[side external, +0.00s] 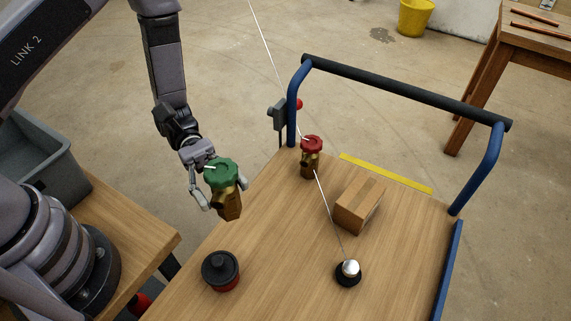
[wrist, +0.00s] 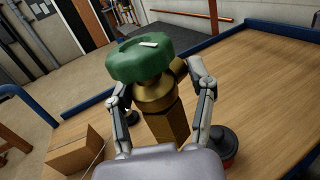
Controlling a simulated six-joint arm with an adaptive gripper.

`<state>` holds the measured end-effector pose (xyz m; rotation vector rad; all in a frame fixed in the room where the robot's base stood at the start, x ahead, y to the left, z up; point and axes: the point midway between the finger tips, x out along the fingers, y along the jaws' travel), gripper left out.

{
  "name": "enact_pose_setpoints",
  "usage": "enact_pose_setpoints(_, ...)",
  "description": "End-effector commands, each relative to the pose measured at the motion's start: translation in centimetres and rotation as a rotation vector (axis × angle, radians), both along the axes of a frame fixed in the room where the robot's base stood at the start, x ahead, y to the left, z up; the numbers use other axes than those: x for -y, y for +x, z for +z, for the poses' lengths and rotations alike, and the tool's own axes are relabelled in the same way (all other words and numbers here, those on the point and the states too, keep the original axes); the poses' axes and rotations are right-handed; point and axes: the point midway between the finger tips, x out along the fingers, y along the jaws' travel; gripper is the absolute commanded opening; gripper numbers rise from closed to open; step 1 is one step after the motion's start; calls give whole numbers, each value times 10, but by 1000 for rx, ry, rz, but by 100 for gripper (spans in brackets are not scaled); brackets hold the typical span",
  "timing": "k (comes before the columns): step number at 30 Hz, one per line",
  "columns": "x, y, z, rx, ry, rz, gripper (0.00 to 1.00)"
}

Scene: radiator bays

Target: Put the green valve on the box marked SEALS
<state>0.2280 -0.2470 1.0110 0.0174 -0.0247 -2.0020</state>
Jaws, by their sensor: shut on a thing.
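The green valve (side external: 221,172), a green handwheel on a brass body, is held upright in my gripper (side external: 222,194), above the cart top's left edge and clear of it. In the wrist view the valve (wrist: 150,75) sits between both fingers. A small brown cardboard box (side external: 360,205) rests on the cart to the right of the valve. It also shows at lower left in the wrist view (wrist: 72,150). No SEALS marking can be read on it.
A red-topped brass valve (side external: 311,155) stands behind the box. A thin cord runs down past it to a silver-knobbed black piece (side external: 348,271). A black and red round part (side external: 221,270) stands front left.

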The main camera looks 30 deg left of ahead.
Motion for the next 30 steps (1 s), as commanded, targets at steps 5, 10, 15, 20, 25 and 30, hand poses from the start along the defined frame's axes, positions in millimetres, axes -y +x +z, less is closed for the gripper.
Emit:
enact_pose_setpoints(5,41,54,29,10,-7,209,14)
enact_pose_setpoints(10,63,88,55,9,-8,350,14)
enact_pose_setpoints(15,77,107,59,7,-5,398,14)
enact_pose_setpoints(20,102,132,43,7,-5,398,14)
enact_pose_setpoints(25,131,162,24,8,-6,398,14)
enact_pose_setpoints(30,151,182,-8,6,-4,398,14)
